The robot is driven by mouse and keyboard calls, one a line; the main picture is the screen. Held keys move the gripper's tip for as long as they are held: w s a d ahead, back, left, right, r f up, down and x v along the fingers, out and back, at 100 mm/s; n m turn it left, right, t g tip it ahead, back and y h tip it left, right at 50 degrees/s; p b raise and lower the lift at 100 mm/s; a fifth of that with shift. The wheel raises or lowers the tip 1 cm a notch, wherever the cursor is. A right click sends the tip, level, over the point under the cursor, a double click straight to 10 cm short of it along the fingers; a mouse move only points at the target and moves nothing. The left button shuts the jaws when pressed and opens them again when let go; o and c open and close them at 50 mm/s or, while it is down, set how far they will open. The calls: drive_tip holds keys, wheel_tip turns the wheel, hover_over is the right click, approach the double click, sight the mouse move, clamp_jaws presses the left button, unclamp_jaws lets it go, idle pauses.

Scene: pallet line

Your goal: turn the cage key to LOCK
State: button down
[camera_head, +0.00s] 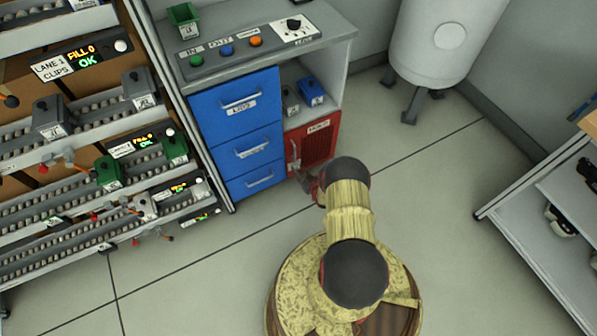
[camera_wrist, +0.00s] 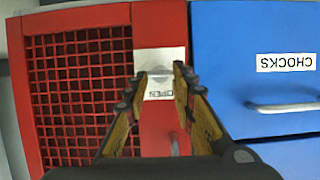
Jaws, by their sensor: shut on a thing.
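The red cage (camera_head: 319,143) with a mesh door is at the lower right of the cabinet. It fills the left of the wrist view (camera_wrist: 80,90), beside a white key plate (camera_wrist: 150,60) that shows upside down, with the word OPEN near the fingertips. My gripper (camera_wrist: 161,74) is at this plate, its two fingers closed in on the cage key, which is small and mostly hidden between the tips. I cannot tell clearly which way the key points. In the head view my gripper (camera_head: 306,176) is at the cage front, partly hidden by my arm.
A roller rack (camera_head: 90,140) is at left, a white tank (camera_head: 440,40) behind, and a shelf (camera_head: 550,200) at right. The floor between is clear.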

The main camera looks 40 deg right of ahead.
drive_tip(key=c, duration=1.5)
unclamp_jaws()
drive_tip(key=shift+s, duration=0.1)
drive_tip(key=v, duration=1.2)
drive_tip(key=shift+f, duration=0.1)
